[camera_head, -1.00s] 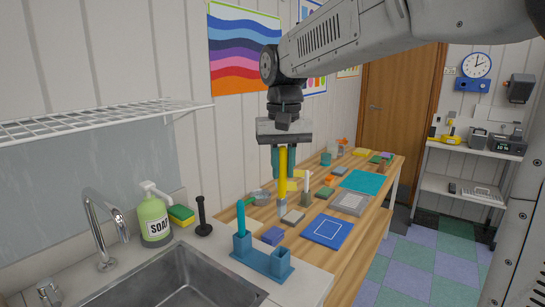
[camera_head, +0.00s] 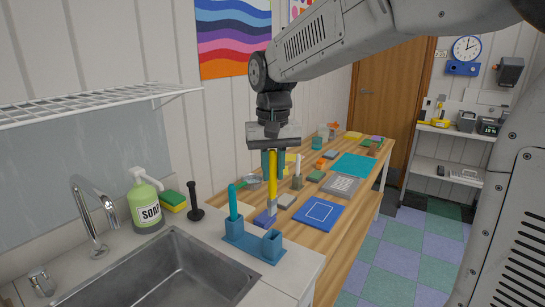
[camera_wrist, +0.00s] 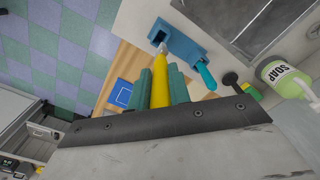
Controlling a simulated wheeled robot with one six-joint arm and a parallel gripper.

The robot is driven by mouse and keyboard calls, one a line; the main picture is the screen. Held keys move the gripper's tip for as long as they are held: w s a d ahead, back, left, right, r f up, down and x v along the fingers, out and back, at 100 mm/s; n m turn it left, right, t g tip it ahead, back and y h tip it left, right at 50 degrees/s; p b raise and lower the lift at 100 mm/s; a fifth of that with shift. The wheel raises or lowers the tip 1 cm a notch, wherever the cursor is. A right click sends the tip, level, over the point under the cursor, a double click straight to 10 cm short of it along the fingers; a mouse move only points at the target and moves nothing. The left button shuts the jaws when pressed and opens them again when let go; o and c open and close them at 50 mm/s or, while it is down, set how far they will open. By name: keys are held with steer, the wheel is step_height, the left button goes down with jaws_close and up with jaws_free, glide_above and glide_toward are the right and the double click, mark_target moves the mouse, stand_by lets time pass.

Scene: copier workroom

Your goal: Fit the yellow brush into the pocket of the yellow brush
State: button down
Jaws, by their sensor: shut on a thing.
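My gripper (camera_head: 272,172) has teal fingers and is shut on the upper part of the yellow brush (camera_head: 273,187). The brush hangs upright, grey tip down. A blue holder (camera_head: 243,245) stands by the sink with two pockets. A teal brush (camera_head: 233,202) stands in its left pocket. The right pocket (camera_head: 272,240) is empty, and the yellow brush's tip is just above it in the head view. In the wrist view, the yellow brush (camera_wrist: 159,85) points toward the open pocket (camera_wrist: 158,34) of the holder (camera_wrist: 184,45). I cannot tell whether the tip touches its rim.
A sink (camera_head: 170,275) with a tap (camera_head: 92,220) lies in front. A soap bottle (camera_head: 146,205), sponge (camera_head: 173,200) and black-handled stand (camera_head: 195,205) are left of the holder. The wooden table (camera_head: 325,243) behind carries a blue mat (camera_head: 312,214) and several small items.

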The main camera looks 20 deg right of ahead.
mark_target(273, 198)
steer(key=shift+f, duration=6.35)
steer(key=c, duration=1.2)
jaws_free()
steer(key=shift+c, duration=0.2)
step_height(273, 198, up, 8)
steer(key=shift+f, duration=0.1)
steer(key=s+d+n+t, duration=0.1)
steer(key=s+d+n, duration=0.1)
steer(key=s, duration=2.3)
steer(key=shift+s+d+r, duration=0.2)
steer(key=shift+d, duration=0.4)
